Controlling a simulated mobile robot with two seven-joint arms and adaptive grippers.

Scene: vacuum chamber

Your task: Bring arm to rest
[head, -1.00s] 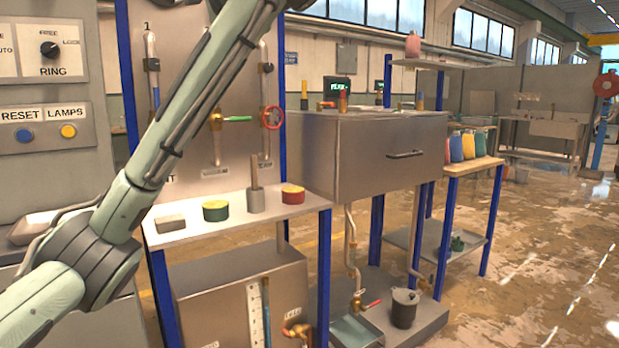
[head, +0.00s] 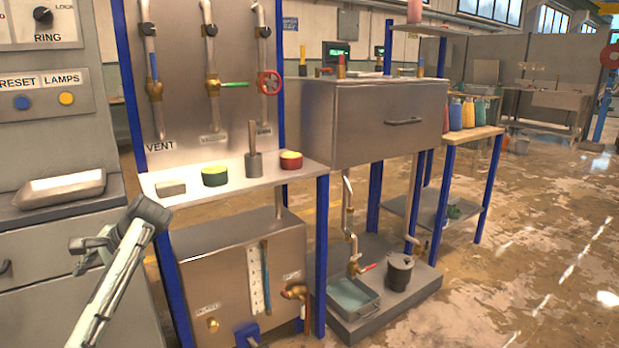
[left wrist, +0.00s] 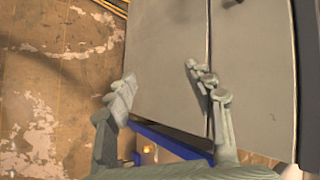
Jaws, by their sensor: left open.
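My left arm (head: 112,275) shows at the lower left of the head view, in front of the cabinet and beside the bench. Its fingers are not clear there. In the left wrist view my left gripper (left wrist: 163,85) is open, its two fingers spread wide apart. Nothing is between the fingers, and a grey panel and the floor show beyond them. My right gripper is in neither view.
A white shelf (head: 232,180) holds several small items. A steel tank (head: 240,270) stands under it. A grey control cabinet (head: 50,230) is at the left. A steel box (head: 365,125) stands right of the shelf. Wet open floor (head: 530,260) lies at the right.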

